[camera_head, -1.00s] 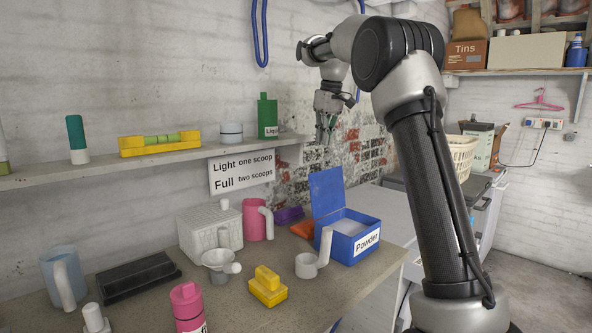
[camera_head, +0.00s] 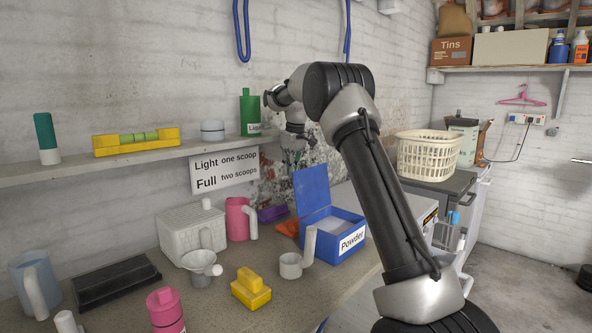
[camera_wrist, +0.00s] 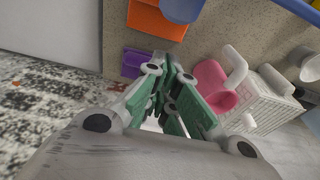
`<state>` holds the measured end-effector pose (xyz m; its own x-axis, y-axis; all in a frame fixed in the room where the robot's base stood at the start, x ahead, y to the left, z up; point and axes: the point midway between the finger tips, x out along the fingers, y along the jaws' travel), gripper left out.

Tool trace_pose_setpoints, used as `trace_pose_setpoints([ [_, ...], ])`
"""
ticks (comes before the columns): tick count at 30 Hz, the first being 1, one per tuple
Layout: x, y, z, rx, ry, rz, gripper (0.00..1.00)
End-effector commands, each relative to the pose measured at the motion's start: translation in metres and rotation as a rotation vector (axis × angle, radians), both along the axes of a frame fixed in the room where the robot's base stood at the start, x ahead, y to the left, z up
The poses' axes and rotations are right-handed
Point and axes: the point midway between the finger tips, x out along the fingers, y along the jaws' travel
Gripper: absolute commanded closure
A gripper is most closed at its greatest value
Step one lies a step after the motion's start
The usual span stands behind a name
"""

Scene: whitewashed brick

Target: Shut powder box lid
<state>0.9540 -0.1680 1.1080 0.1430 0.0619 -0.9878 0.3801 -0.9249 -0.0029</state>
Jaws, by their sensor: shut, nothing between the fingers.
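The blue powder box (camera_head: 335,243) stands on the worktop, with a white "Powder" label on its front. White powder shows inside. Its blue lid (camera_head: 312,190) stands open, roughly upright at the back left edge. My gripper (camera_head: 295,162) is above and behind the lid, near the wall, apart from the box. In the wrist view my gripper (camera_wrist: 165,85) points down with its green-padded fingers together and nothing between them.
A white cup with an upright handle (camera_head: 297,260) stands just left of the box. An orange item (camera_head: 287,228), a purple tray (camera_head: 271,214) and a pink jug (camera_head: 238,218) sit behind it. A yellow block (camera_head: 250,290) is in front. The shelf (camera_head: 100,165) runs along the wall.

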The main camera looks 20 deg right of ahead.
Motion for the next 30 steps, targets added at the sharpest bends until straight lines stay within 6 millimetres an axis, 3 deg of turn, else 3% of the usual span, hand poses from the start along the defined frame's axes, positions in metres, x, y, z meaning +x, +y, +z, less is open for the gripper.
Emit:
trace_pose_setpoints([
  [6,-0.022,-0.010,0.008,-0.001,-0.006,-0.001,1.00],
  [23,-0.028,-0.012,0.010,0.003,-0.015,-0.001,1.00],
  [30,-0.041,-0.018,0.018,0.037,-0.098,-0.004,1.00],
])
